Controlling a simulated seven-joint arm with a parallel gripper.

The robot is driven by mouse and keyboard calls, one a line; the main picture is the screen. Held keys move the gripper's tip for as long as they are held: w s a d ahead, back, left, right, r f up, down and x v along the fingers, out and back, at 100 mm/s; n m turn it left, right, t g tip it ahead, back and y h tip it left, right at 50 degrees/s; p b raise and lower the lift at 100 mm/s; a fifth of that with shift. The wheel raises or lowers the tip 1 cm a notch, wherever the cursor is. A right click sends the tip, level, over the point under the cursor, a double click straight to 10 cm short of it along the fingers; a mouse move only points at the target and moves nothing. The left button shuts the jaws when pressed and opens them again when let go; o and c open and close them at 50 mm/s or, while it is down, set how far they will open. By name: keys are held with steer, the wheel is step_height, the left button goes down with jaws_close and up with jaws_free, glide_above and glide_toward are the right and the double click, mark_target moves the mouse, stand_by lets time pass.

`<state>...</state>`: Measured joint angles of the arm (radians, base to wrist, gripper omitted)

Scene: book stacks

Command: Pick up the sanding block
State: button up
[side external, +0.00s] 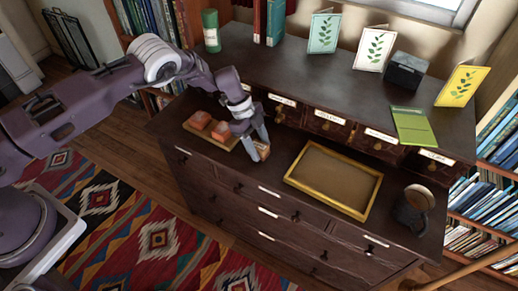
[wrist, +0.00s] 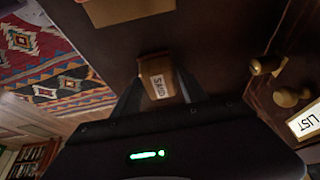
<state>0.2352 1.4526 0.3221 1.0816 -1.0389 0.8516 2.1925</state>
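The sanding block (side external: 262,150) is a small brown block at the front of the dresser top, right of the tray of orange blocks.
A wooden tray (side external: 222,141) with orange blocks (side external: 198,120) lies just left. Labelled small drawers (side external: 327,122) rise behind. Dark surface is bare between the block and the gold-framed tray.

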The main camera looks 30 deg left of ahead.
mark_target(259, 145)
jaws_close()
step_height(259, 145, up, 10)
stand_by(0.3)
